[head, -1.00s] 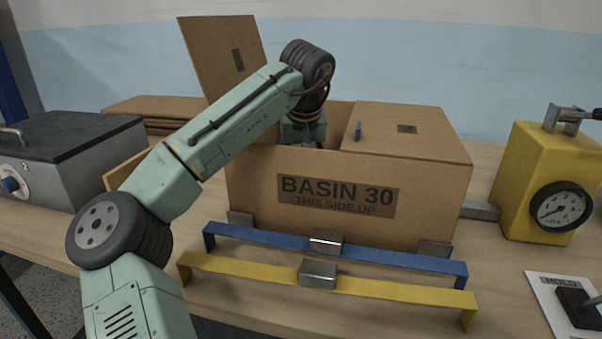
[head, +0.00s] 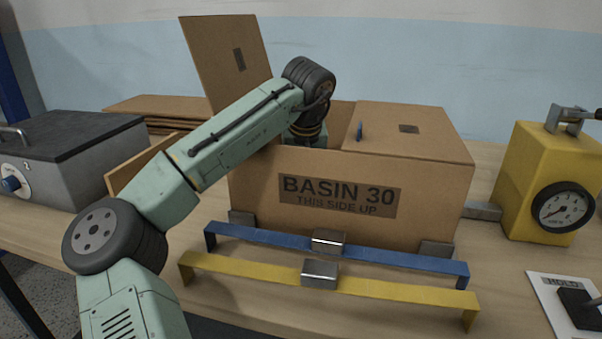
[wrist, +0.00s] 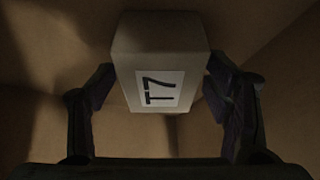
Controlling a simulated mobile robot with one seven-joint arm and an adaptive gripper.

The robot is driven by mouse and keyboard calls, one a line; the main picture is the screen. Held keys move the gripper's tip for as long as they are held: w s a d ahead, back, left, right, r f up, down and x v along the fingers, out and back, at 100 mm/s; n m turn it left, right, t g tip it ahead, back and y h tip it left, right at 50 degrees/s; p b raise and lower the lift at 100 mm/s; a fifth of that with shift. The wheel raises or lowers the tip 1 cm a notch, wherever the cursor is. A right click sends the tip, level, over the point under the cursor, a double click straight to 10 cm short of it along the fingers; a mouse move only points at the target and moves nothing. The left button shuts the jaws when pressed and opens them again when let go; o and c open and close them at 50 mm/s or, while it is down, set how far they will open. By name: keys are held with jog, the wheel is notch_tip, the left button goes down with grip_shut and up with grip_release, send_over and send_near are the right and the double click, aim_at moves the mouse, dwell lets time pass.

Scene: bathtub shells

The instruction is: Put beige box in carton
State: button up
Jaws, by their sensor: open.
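The cardboard carton (head: 430,210), marked BASIN 30, stands on the table with one top flap raised and another lying flat over its right part. My arm reaches over its front wall, and the gripper end is down inside the opening, hidden in the head view. In the wrist view the beige box (wrist: 160,55), with a white T7 label, is in the dim carton interior. My gripper (wrist: 160,95) has its fingers apart, one on each side of the box. Small gaps seem to show beside it; I cannot tell whether the box rests on the carton floor.
A blue bar (head: 400,257) and a yellow bar (head: 400,292) with metal blocks lie before the carton. A yellow gauge unit (head: 530,180) stands right. A grey box with a black lid (head: 80,135) stands left, with flat cardboard (head: 150,105) behind.

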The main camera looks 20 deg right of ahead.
jog(key=shift+r, duration=0.1)
jog(key=v, duration=1.2)
